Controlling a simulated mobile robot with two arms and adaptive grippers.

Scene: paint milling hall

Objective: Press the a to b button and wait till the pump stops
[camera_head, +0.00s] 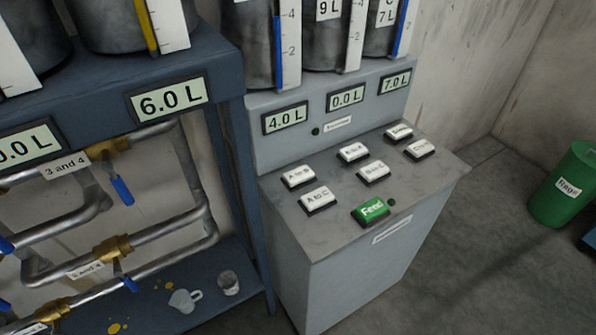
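The control console (355,265) stands in the middle with a sloped top of white buttons. The A to B button (299,176) is at the left of the back row, behind the A to C button (318,200). A green Feed button (370,210) is at the front. Above the panel, displays read 4.0 L (286,119), 0.0 L (346,97) and 7.0 L (395,82), left to right, below three tanks. A small dark green lamp (315,131) sits under the displays and looks unlit. Neither gripper is in view.
A blue pipe rack (190,75) with valves stands left, its display (168,98) reading 6.0 L. A mug (185,300) and a cup (228,283) stand on its lower shelf. A green Rags bin (566,190) stands right. Floor between console and bin is clear.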

